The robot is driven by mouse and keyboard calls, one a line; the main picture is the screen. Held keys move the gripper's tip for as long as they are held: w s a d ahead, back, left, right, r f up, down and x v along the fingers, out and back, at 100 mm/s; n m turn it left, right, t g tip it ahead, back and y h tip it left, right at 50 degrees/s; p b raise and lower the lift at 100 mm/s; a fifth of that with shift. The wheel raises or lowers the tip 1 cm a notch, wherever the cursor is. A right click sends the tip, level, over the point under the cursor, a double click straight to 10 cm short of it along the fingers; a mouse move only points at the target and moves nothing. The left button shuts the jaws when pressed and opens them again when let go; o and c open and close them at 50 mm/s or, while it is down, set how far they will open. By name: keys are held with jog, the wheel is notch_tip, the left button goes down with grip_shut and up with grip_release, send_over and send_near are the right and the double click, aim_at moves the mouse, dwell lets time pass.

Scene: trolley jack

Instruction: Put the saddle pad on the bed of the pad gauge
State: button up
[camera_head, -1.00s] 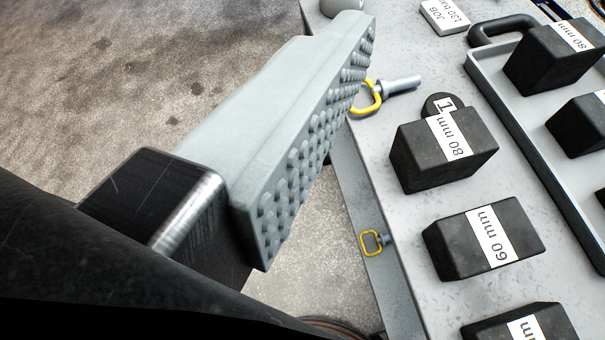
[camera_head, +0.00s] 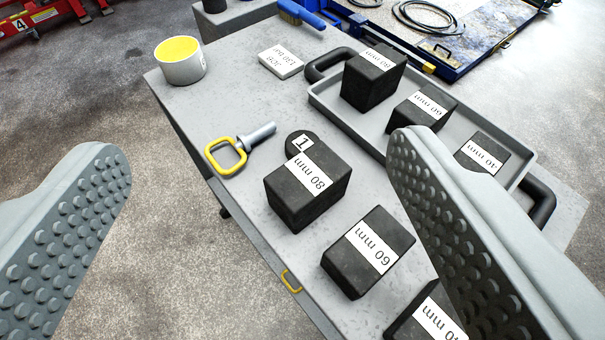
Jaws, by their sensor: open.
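My gripper (camera_head: 258,150) is open and empty, its two grey studded fingers far apart at the left and right of the view. Between and beyond them is a grey table top. A low round black disc (camera_head: 300,141) with a white "1" label lies on it, partly behind a black block marked 80 mm; it may be the saddle pad, but I cannot be sure. The fingers are apart from it. I cannot pick out the pad gauge or its bed.
Black blocks marked 80 mm (camera_head: 300,205) and 60 mm (camera_head: 352,275) stand near the disc. A yellow-handled pin (camera_head: 228,155), a white cup (camera_head: 183,72) and a white card (camera_head: 281,62) lie left and behind. A grey tray (camera_head: 340,112) holds more blocks, partly behind my right finger.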

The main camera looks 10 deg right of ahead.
jog(key=w+d+f+g, duration=0.1)
jog(key=w+f+g, duration=0.35)
jog(key=w, duration=0.65)
jog(key=m+g, duration=0.2)
jog(key=g, duration=0.6)
send_near(303, 143)
jog(key=shift+t, duration=0.25)
jog(key=f, duration=0.8)
jog(key=shift+w+f, duration=0.25)
jog(key=shift+w, duration=0.15)
jog(key=c, duration=1.2)
